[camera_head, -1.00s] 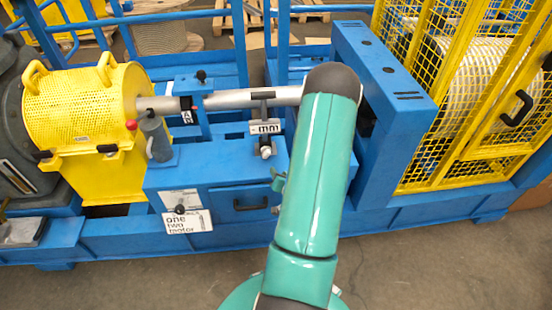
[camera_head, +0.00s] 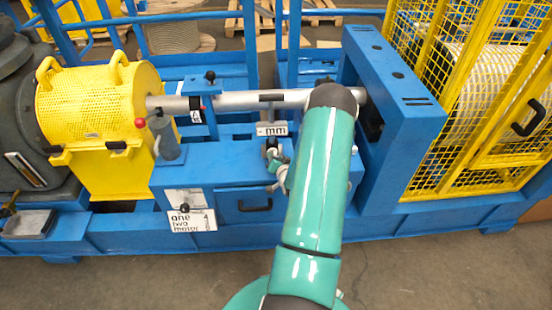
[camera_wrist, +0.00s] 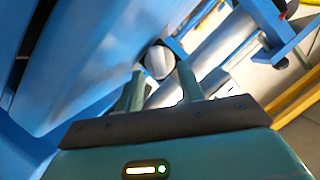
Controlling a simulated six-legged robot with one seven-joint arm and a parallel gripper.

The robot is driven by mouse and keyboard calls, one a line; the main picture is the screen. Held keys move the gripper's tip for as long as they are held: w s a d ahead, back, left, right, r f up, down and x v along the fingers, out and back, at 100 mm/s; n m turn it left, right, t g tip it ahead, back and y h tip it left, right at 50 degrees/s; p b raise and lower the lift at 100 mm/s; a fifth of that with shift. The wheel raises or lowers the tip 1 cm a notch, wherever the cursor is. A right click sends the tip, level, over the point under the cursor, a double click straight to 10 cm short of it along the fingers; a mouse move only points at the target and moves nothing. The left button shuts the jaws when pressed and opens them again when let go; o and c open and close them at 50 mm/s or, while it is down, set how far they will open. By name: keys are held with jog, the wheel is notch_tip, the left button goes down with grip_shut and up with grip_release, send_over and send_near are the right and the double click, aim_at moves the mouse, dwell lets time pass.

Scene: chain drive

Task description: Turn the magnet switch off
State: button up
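The magnet switch appears to be the round grey-white knob (camera_wrist: 160,62) in the wrist view. It lies between the tips of my gripper's fingers (camera_wrist: 161,77). The fingers are apart, one on each side of the knob; whether they touch it is unclear. In the head view, a small stand carries a plate marked "mm" (camera_head: 272,129) below the grey shaft (camera_head: 250,99).
A yellow perforated guard (camera_head: 95,105) and a grey cylinder (camera_head: 165,138) stand to the left. A blue upright frame (camera_head: 395,90) and a yellow mesh cage (camera_head: 450,165) are to the right. A drawer handle (camera_head: 255,206) and a lettered sign (camera_head: 192,221) are below.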

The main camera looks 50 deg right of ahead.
jog(key=shift+w+d+f, duration=0.15)
jog(key=shift+w+d, duration=0.2)
jog(key=shift+w, duration=0.05)
jog(key=shift+c, duration=0.5)
grip_shut()
jog(key=shift+a+n, duration=0.1)
jog(key=shift+n, duration=0.2)
jog(key=shift+w+a+n+g+h, duration=0.15)
jog(key=shift+w+n+g+h, duration=0.15)
jog(key=shift+n+g, duration=0.4)
jog(key=shift+w+a+r+n+g+h, duration=0.1)
jog(key=shift+n+g+h, duration=0.25)
jog(key=shift+n, duration=0.35)
jog(key=shift+a+r+n+g+h, duration=0.1)
jog(key=shift+n+g+h, duration=0.2)
jog(key=shift+n, duration=0.4)
jog(key=shift+d, duration=0.1)
